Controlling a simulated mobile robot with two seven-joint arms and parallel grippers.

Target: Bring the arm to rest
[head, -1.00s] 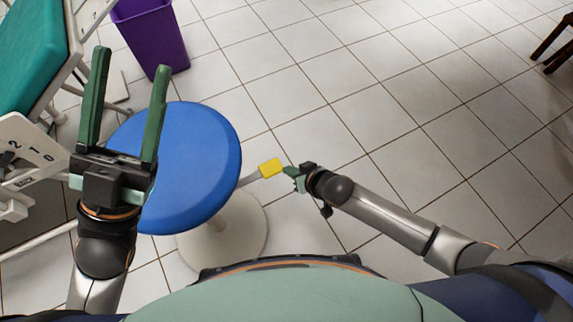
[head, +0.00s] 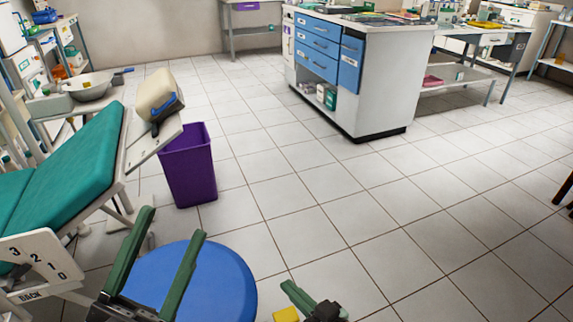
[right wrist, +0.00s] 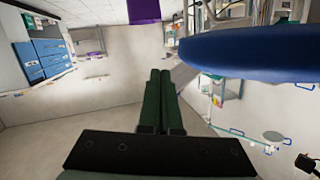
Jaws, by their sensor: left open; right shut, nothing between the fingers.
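My left gripper (head: 171,224) is open and empty, with its two green fingers in front of the blue stool seat in the head view. My right gripper (head: 290,288) is at the bottom of the head view, right of the stool, partly cut off by the frame. In the right wrist view its two green fingers (right wrist: 160,73) lie side by side, shut with nothing between them.
The round blue stool (head: 215,285) stands close, with a yellow lever end (head: 286,314) at its right. A green dental chair (head: 75,175) is at the left, a purple bin (head: 189,170) behind the stool. A blue-drawered cabinet (head: 375,85) stands farther back.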

